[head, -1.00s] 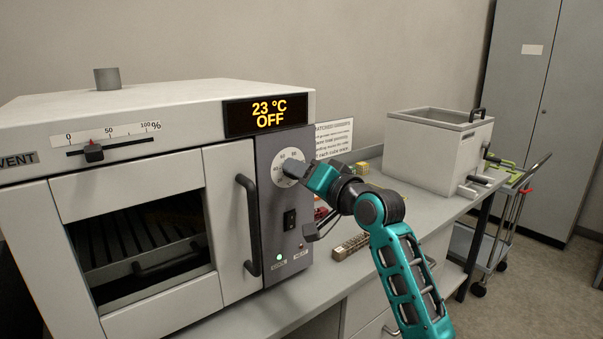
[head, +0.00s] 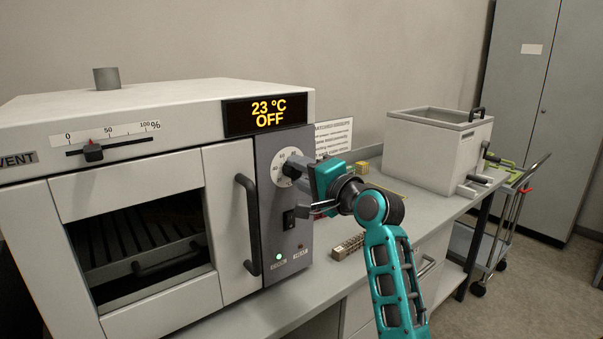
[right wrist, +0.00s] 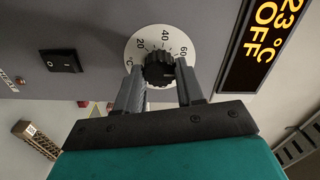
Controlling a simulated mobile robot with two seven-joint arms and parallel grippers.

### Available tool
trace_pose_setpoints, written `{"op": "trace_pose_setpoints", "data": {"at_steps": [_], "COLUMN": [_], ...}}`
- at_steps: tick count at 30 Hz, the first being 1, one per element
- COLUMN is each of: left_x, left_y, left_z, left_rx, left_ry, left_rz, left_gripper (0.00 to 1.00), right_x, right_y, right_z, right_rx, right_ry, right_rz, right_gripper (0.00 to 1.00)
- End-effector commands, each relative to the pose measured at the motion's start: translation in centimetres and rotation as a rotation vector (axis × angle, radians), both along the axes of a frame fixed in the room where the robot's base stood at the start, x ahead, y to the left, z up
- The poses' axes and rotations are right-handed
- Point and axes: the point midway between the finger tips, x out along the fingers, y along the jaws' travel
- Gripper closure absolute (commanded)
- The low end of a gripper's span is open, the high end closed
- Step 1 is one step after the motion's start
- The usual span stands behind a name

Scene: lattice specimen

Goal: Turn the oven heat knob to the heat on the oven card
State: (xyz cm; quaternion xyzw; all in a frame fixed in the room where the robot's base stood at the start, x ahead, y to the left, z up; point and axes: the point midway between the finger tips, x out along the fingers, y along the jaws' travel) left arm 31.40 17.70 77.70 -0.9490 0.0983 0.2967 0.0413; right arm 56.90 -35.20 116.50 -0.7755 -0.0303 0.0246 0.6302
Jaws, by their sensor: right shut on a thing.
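The black heat knob (right wrist: 158,70) sits on a round white dial (head: 280,170) on the oven's grey control panel (head: 270,215). The dial numbers 20, 40 and 60 show in the right wrist view; the knob's pointer is not clear. My right gripper (head: 303,172) is at the dial, and in the right wrist view its fingers (right wrist: 158,88) are on either side of the knob, shut on it. The oven display (head: 266,115) reads 23 °C OFF. A white printed card (head: 340,135) stands behind the oven's right side, partly hidden, its text too small to read. My left gripper is not in view.
A black switch (head: 289,219) and a lit green lamp (head: 279,257) are below the dial. A grey bath (head: 438,150) stands farther right.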

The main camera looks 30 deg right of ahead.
Motion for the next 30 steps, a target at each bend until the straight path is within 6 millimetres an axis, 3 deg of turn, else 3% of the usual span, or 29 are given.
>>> {"op": "trace_pose_setpoints", "data": {"at_steps": [13,14,15,22,30], "left_x": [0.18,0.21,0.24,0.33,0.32], "left_y": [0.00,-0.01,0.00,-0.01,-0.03], "left_z": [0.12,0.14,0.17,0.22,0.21], "left_rx": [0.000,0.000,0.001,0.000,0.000], "left_ry": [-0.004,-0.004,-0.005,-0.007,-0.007], "left_rz": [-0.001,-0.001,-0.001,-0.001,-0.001], "left_gripper": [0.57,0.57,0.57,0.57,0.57], "right_x": [0.02,0.02,0.02,0.01,-0.20], "right_y": [0.10,0.10,0.10,0.05,0.00], "right_z": [-0.08,-0.08,-0.08,-0.04,-0.02], "right_rx": [0.011,0.011,0.011,0.010,0.009], "right_ry": [0.003,0.003,0.003,0.002,0.001], "right_rz": [0.003,0.003,0.003,0.002,0.000], "right_gripper": [0.93,0.62,0.58,0.37,0.37]}}
